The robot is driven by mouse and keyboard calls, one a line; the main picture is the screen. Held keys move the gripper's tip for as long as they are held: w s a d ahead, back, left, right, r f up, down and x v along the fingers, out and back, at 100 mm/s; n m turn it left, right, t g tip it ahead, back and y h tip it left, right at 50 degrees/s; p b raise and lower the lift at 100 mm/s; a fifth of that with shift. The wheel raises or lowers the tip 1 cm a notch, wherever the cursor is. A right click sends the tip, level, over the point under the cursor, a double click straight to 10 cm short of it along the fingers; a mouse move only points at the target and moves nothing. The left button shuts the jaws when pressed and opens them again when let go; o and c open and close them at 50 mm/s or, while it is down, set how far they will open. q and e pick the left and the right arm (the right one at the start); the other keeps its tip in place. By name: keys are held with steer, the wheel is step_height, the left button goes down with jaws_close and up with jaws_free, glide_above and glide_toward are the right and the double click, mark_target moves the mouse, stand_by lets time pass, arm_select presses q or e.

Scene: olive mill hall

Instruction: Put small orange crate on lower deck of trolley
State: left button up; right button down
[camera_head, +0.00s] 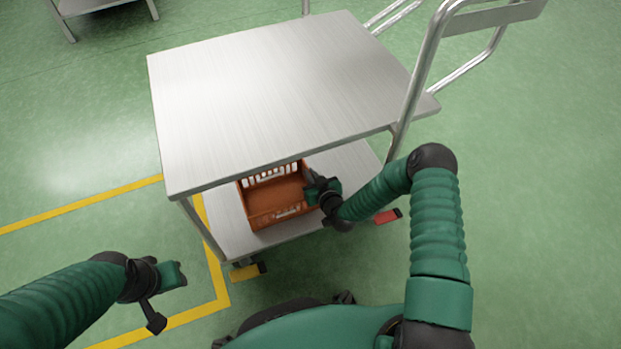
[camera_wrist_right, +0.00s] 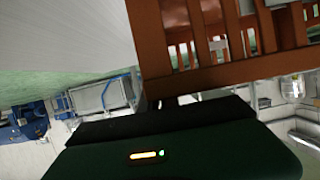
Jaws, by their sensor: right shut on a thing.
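The small orange crate (camera_head: 275,197) is upright and looks empty, at the front of the trolley's lower deck (camera_head: 232,232). Part of it is hidden under the upper deck (camera_head: 280,85). My right gripper (camera_head: 314,190) is shut on the crate's right side wall. In the right wrist view the slatted orange crate (camera_wrist_right: 225,72) fills the upper right, close to the gripper (camera_wrist_right: 150,112). I cannot tell whether the crate's bottom touches the deck. My left gripper (camera_head: 170,298) is empty, low at the left and away from the trolley; its fingers appear apart.
The upper deck is bare and overhangs the crate. The trolley's push handle (camera_head: 425,70) rises at the right. Yellow floor lines (camera_head: 85,203) run at the left. Another metal table (camera_head: 95,5) stands at the far upper left. The green floor around the trolley is clear.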

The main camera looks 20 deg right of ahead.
steer(key=c, duration=1.6)
jaws_free()
steer(key=shift+r, duration=0.1)
steer(key=s+a+r+g+p, duration=0.3)
steer(key=s+r+g+p, duration=0.3)
steer(key=s+r, duration=1.9)
steer(key=s+g, duration=0.2)
steer(key=g, duration=0.2)
steer(key=shift+s+g, duration=0.35)
steer(key=shift+g, duration=0.05)
